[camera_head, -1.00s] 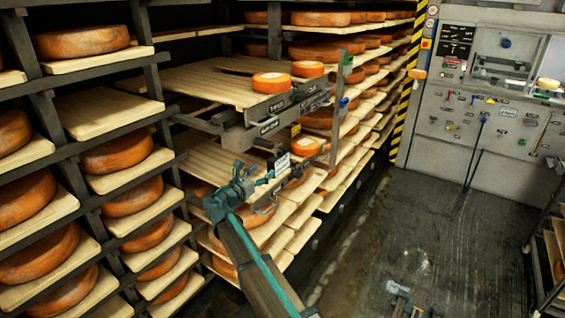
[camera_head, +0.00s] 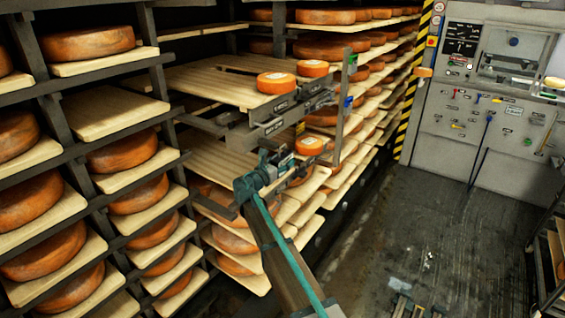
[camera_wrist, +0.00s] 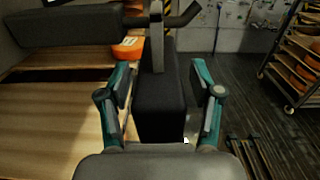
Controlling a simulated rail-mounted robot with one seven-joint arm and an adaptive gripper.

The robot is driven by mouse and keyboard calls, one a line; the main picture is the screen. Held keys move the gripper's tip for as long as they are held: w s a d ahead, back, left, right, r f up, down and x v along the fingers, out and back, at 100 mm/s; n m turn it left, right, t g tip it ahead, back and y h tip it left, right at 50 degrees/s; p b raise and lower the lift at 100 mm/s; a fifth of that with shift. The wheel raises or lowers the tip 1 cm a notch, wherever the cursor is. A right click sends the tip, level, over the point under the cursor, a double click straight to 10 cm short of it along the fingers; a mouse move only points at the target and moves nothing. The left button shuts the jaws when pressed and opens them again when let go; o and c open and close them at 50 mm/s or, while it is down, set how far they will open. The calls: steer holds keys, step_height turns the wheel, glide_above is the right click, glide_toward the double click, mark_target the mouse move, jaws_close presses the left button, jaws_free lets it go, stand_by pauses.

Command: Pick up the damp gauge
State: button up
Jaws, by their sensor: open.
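I cannot pick out the damp gauge for certain. A small dark item with a pale face (camera_head: 285,160) shows by the pull-out shelf, partly hidden by my gripper (camera_head: 273,168), and may be it. In the wrist view my gripper (camera_wrist: 160,98) is open, its teal-edged fingers apart. A dark upright block (camera_wrist: 160,108) with a grey metal strip (camera_wrist: 157,38) above it stands between the fingers' lines of sight. I cannot tell whether either finger touches it.
Pull-out board shelves (camera_head: 215,85) with cheese wheels (camera_head: 275,82) lie beside and above my gripper. A metal shelf post (camera_head: 341,105) stands to its right. Tall cheese racks fill the left. The floor (camera_head: 400,230) to the right is mostly open.

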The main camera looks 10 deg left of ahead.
steer(key=shift+w, duration=0.2)
jaws_close()
steer(key=shift+r, duration=0.1)
